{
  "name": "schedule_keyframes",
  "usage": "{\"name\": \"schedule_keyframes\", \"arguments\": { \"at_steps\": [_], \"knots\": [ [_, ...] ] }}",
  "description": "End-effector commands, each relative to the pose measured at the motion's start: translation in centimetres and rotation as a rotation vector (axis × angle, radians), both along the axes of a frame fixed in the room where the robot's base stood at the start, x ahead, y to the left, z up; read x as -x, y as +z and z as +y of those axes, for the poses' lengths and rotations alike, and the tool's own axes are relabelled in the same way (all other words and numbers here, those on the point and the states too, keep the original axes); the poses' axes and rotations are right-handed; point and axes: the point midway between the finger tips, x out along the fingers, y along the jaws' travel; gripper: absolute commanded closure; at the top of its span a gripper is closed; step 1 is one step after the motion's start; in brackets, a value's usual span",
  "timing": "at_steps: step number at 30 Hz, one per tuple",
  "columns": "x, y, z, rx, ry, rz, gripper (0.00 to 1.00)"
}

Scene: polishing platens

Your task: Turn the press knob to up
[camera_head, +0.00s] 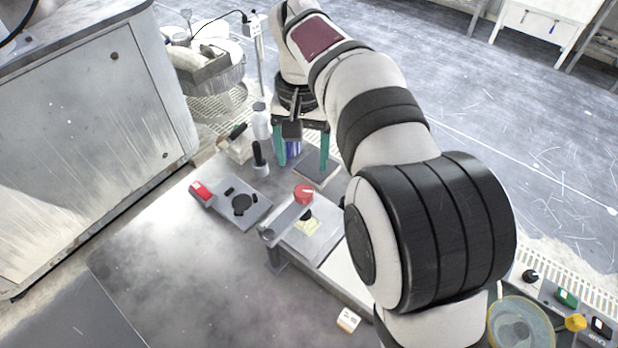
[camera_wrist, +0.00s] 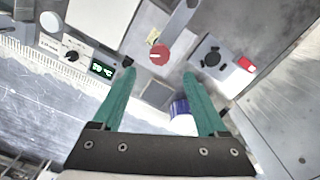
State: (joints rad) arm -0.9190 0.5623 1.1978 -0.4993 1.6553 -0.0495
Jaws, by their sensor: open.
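A round red knob (camera_head: 303,194) with a pale mark on its face sits at the end of a grey arm bar (camera_head: 286,219) over a light plate. It also shows in the wrist view (camera_wrist: 159,55), just beyond my fingertips, with the short pale mark lying roughly sideways in that picture. My gripper (camera_head: 302,167) has two teal fingers, spread and empty, behind and above the knob in the head view. In the wrist view my gripper (camera_wrist: 159,74) has its fingertips either side of the knob's line, apart from it. I take the red knob as the press knob.
A grey panel (camera_head: 259,210) with black fittings and a red switch (camera_head: 201,193) lies to the left. A dial unit with a green display (camera_wrist: 102,68) stands left in the wrist view.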

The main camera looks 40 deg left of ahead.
Motion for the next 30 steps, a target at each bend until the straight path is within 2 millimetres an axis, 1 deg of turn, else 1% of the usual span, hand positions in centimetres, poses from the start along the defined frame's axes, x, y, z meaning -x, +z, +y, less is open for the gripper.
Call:
{"name": "schedule_keyframes", "arguments": {
  "at_steps": [1, 3, 6, 9, 12, 14, 22, 23, 24, 26, 30],
  "knots": [
    [0.1, -1.5, -0.1, 0.004, 0.0, 0.004, 0.24],
    [0.0, -3.5, -0.1, 0.003, 0.0, 0.003, 0.24],
    [0.0, -5.9, -0.1, 0.002, -0.001, 0.002, 0.24],
    [0.0, -7.7, -0.1, 0.0, -0.002, 0.001, 0.24],
    [0.0, -8.8, 0.0, 0.0, -0.001, 0.0, 0.24],
    [0.0, -9.2, 0.0, -0.001, -0.002, 0.0, 0.24],
    [0.0, -9.4, 0.0, -0.002, -0.002, -0.001, 0.24],
    [0.0, -9.4, 0.0, -0.002, -0.002, -0.001, 0.28],
    [0.0, -9.4, 0.0, -0.002, -0.002, -0.001, 0.35],
    [0.0, -9.4, 0.0, -0.002, -0.002, -0.001, 0.46],
    [0.0, -9.4, 0.0, -0.002, -0.001, -0.001, 0.71]
  ]
}}
